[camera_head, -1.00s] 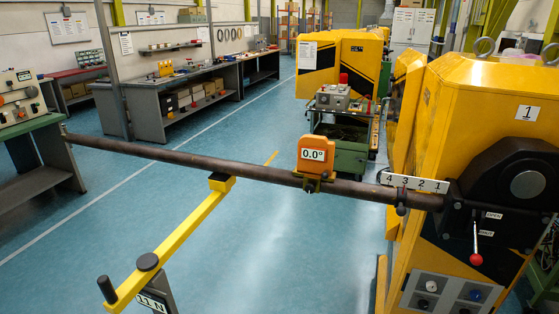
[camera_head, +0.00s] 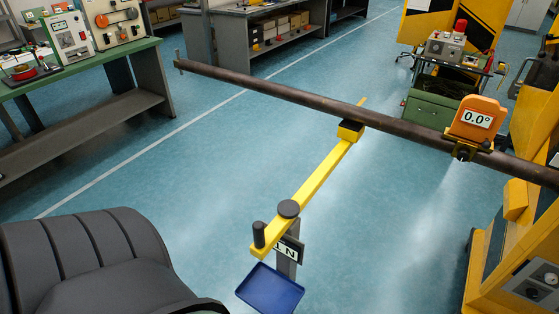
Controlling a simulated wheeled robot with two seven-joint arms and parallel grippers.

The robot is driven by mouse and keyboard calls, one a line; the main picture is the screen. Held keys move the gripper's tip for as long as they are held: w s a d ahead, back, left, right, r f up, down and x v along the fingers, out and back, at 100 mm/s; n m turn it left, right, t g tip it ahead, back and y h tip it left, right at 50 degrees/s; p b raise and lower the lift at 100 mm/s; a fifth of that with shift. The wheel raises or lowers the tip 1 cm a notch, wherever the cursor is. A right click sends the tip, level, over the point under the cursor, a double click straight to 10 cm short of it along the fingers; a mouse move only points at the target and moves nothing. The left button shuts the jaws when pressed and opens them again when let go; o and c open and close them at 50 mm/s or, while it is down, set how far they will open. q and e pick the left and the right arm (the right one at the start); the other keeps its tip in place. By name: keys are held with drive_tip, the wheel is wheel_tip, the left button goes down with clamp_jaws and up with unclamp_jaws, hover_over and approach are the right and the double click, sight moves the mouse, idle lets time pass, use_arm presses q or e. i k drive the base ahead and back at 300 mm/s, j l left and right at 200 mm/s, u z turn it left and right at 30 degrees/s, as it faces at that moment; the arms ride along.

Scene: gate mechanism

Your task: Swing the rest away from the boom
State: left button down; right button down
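The boom (camera_head: 290,95) is a long dark bar running from the upper left to the right edge. An orange gauge (camera_head: 475,118) reading 0.0° is clamped on it. The rest (camera_head: 315,183) is a yellow arm on a pivot (camera_head: 288,209) atop a grey post. Its block end (camera_head: 350,131) lies under the boom and seems to touch it. A black upright handle (camera_head: 258,234) stands on the rest's near end. Neither of my grippers shows.
A blue tray (camera_head: 270,289) is low by the post, with a dark grey padded seat (camera_head: 90,262) to its left. A green-topped bench (camera_head: 80,72) with devices stands at the left. A green cart (camera_head: 440,85) and yellow machine (camera_head: 530,225) are at the right. The blue floor between is clear.

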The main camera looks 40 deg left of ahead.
sight(288, 211)
drive_tip(key=j, duration=0.4)
drive_tip(key=k+j, duration=0.15)
drive_tip(key=j, duration=0.25)
drive_tip(key=j+z, duration=0.1)
drive_tip(key=j, duration=0.35)
drive_tip(key=k+j, duration=0.15)
drive_tip(key=j, duration=0.25)
drive_tip(key=k+j+z, duration=0.1)
drive_tip(key=j, duration=0.3)
drive_tip(key=k+j, duration=0.1)
drive_tip(key=j, duration=0.3)
drive_tip(key=i+l+u, duration=0.1)
drive_tip(key=i+l, duration=0.45)
